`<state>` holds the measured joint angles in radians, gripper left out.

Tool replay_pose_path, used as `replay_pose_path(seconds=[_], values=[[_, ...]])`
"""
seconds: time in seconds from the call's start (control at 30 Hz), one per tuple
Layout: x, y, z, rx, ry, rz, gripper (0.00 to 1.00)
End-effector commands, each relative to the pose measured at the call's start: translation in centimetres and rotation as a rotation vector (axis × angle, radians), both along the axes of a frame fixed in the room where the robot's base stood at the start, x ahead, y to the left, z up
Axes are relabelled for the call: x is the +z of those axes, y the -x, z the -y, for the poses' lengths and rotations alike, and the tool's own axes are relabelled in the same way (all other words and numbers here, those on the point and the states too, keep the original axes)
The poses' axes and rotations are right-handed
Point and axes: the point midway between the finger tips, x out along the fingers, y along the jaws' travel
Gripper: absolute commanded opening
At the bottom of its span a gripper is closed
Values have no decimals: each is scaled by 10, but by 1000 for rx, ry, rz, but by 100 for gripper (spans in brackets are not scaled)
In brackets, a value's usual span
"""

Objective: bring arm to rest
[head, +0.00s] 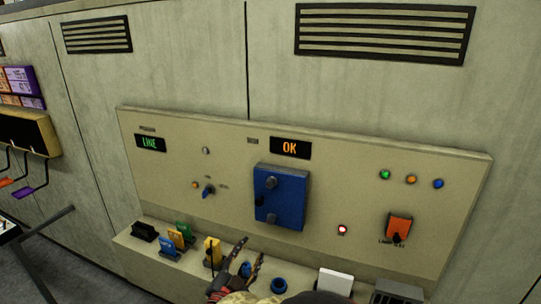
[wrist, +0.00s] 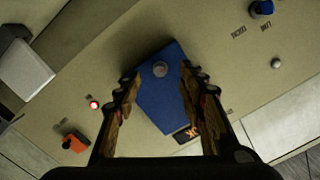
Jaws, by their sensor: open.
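My gripper (head: 247,263) is at the bottom middle of the head view, in front of the ledge below the control panel (head: 330,205). Its two fingers are spread, with nothing between them. In the wrist view my gripper (wrist: 160,98) points toward the panel, and a blue plate (wrist: 158,85) with a grey knob shows beyond and between the fingers. The same blue plate (head: 281,197) is on the panel in the head view. My gripper looks apart from the panel.
The ledge (head: 140,247) holds blue, green and yellow pieces, a blue ring (head: 278,285) and a white block (head: 335,281). An orange switch (head: 399,227) and a red-lit button (head: 342,229) are on the panel. A rack with hooks (head: 28,135) stands at the left.

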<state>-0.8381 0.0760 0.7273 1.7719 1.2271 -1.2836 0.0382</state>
Motion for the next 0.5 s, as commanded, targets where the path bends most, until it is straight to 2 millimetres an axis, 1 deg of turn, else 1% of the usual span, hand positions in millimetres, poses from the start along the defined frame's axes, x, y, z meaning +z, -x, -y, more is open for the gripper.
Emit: replay_pose_path(seconds=[0.07,0.13,0.2,0.23,0.27,0.3,0.37,0.43,0.5], values=[[-22,-2,-20,81,-11,-77,40],[-51,2,-43,185,-8,-176,40],[-78,12,-68,302,1,-282,40],[-86,18,-79,354,3,-325,40],[-92,25,-90,405,7,-367,40],[-100,37,-103,473,13,-421,40],[-106,53,-116,567,22,-498,40],[-109,73,-124,667,38,-585,40],[-107,94,-125,758,60,-670,40]])
